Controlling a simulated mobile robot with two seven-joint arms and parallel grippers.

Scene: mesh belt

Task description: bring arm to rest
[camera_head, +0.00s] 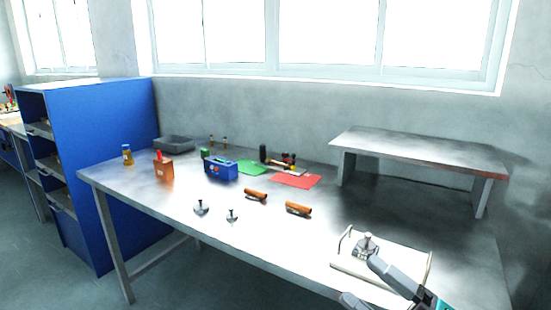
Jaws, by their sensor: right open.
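My right gripper (359,280) comes in at the bottom right. Its grey fingers are spread apart and nothing shows between them. It is over the near side of a pale tray (345,266) with upright wire handles. A small metal piece with a knob (365,246) sits on the tray, just beyond one fingertip; I cannot tell whether they touch. My left gripper is not in view.
The metal table (270,232) carries two similar knobbed pieces (201,207), two brown-handled tools (298,209), a blue toolbox (221,169), an orange box (157,170), and red (297,181) and green mats. A raised shelf (420,150) stands at back right. The table's front middle is clear.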

